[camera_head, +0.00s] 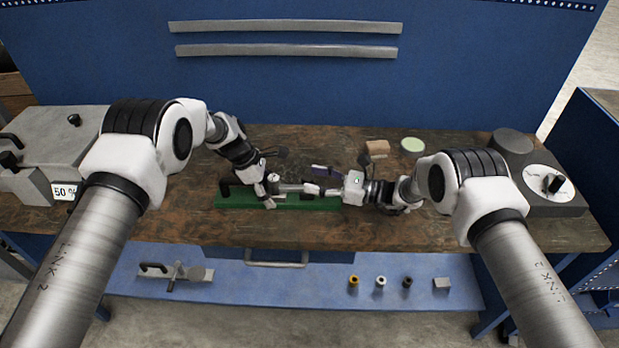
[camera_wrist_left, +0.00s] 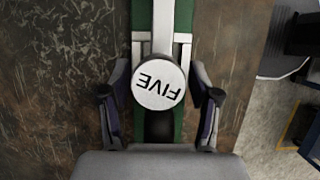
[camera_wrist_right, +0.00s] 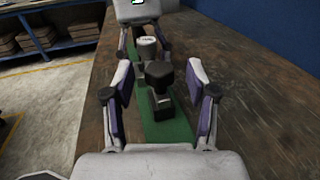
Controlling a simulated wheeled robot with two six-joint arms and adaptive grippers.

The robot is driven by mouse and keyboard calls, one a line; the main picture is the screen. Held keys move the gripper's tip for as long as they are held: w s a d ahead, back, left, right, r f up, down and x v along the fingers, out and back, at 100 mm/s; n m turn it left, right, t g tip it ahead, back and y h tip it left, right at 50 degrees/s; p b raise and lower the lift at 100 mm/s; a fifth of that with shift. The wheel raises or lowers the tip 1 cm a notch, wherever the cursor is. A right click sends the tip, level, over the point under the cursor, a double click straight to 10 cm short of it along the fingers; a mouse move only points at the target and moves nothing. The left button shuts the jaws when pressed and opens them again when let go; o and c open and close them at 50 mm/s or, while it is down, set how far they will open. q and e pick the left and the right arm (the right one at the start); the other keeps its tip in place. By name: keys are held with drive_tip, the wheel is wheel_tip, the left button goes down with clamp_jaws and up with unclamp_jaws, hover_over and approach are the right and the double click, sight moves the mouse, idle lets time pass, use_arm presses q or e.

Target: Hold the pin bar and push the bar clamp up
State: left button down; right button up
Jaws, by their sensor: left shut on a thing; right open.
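A long green base (camera_head: 300,204) lies on the bench in front of my arms, with a light metal bar (camera_head: 290,188) along it. My left gripper (camera_head: 269,196) is over its left part. In the left wrist view, my left gripper (camera_wrist_left: 160,105) is shut around a part with a round white cap marked FIVE (camera_wrist_left: 160,84), apparently the pin bar. My right gripper (camera_head: 312,181) is open. In the right wrist view, my right gripper (camera_wrist_right: 160,100) has its fingers either side of a black clamp-like piece (camera_wrist_right: 160,75), apparently the bar clamp, without visible contact.
A grey box reading 50 (camera_head: 65,190) stands at the left, and a dark dial unit (camera_head: 550,188) at the right. A tan block (camera_head: 377,147) and a pale green disc (camera_head: 412,144) lie behind the right arm. A lower blue shelf (camera_head: 320,280) holds small parts.

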use_arm(q)
drive_tip(key=shift+r, duration=0.1)
use_arm(e)
drive_tip(key=v, duration=1)
use_arm(q)
drive_tip(key=shift+c, duration=0.9)
unclamp_jaws()
